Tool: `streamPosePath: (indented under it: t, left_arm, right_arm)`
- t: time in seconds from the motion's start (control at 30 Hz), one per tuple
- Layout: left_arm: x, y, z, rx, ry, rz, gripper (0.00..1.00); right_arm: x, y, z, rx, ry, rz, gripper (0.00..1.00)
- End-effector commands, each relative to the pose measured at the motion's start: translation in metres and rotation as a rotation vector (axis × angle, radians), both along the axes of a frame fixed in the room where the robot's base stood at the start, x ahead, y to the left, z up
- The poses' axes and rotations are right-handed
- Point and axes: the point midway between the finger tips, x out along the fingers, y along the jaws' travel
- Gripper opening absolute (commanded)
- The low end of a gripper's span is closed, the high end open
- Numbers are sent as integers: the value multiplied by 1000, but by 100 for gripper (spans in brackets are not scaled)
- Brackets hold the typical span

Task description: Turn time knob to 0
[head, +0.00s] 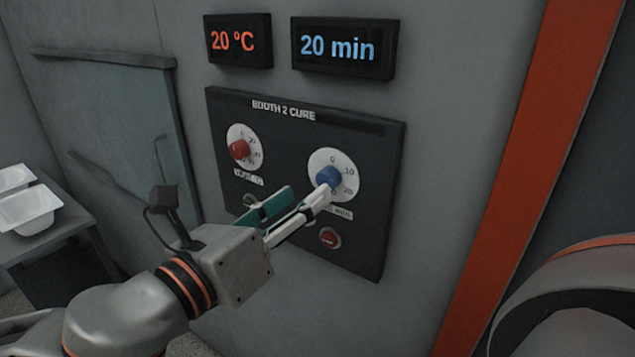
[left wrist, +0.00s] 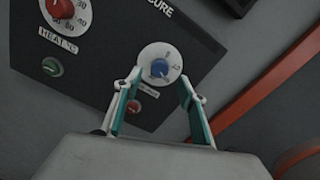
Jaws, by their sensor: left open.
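The blue time knob (head: 328,178) sits on a white dial on the right half of the dark control panel (head: 375,235). The dial shows 0, 10 and 20 marks. The blue display (head: 338,47) above reads 20 min. My left gripper (head: 306,197) is in front of the panel, its fingers pointing at the knob. In the left wrist view the blue knob (left wrist: 160,68) lies ahead between the two fingertips (left wrist: 158,90), which are spread apart with nothing held. I cannot tell the exact gap to the panel. My right gripper is not in view.
A red heat knob (head: 238,150) is on the panel's left half under a 20 °C display (head: 238,40). A green button (head: 250,200) and a red button (head: 330,238) sit below. A table with white shells (head: 30,208) stands at the left.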

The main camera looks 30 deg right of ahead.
Motion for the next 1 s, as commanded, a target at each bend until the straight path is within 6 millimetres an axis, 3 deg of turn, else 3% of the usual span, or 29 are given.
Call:
streamPosePath:
  t: [0.3, 0.7, 0.73, 0.87, 1.0]
  left_arm:
    - [17, -42, 1, -1, 3, 0, 41]
    - [21, -51, 0, -2, 4, 0, 41]
    - [21, -51, 0, -2, 4, 0, 38]
    - [21, -51, 0, -2, 4, 0, 5]
    - [21, -51, 0, -2, 4, 0, 3]
  right_arm:
    - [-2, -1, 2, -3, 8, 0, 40]
    - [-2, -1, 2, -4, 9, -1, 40]
    - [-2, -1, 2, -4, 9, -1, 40]
    - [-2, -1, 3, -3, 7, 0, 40]
    - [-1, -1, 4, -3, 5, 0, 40]
